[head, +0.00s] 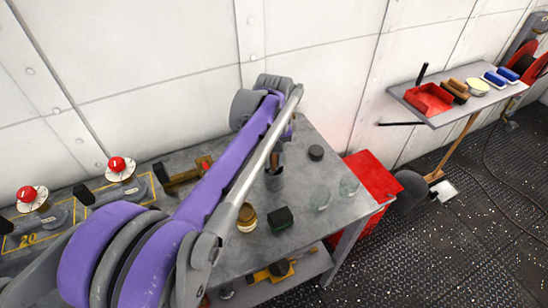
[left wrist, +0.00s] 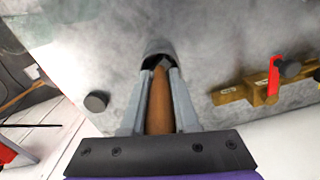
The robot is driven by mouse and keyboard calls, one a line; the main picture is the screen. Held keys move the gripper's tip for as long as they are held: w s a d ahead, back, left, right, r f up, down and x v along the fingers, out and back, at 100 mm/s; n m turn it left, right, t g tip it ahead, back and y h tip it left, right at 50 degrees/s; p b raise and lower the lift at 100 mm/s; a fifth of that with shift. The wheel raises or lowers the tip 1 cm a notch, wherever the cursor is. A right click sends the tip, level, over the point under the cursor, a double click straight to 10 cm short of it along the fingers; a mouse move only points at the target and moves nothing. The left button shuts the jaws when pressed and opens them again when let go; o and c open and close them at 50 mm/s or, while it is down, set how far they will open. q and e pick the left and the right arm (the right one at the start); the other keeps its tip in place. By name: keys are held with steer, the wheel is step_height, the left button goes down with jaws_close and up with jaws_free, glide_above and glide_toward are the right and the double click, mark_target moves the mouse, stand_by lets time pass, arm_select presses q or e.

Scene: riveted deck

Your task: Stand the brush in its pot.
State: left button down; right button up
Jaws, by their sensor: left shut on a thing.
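The brush (left wrist: 160,103) has an orange-brown handle, held between the two grey fingers of my left gripper (left wrist: 158,88) in the left wrist view. The gripper is shut on it. The grey pot (left wrist: 158,47) is straight ahead of the fingertips, and its dark mouth shows around the brush's far end. That end overlaps the mouth; how deep it reaches I cannot tell. In the head view the pot (head: 274,181) stands on the grey bench below my left gripper (head: 277,152), partly hidden by my arm. My right gripper is not in view.
On the bench (head: 330,228) are a dark round puck (head: 316,152), two clear glasses (head: 320,197), a brown jar (head: 246,217) and a dark green block (head: 281,220). A red cabinet (head: 372,178) stands to the right. A wall shelf (head: 440,118) holds a red tray and several small items.

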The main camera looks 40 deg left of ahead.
arm_select(q)
steer(key=c, duration=0.6)
jaws_free()
step_height(320, 180, up, 11)
steer(key=shift+f+p, duration=0.1)
steer(key=shift+p, duration=0.35)
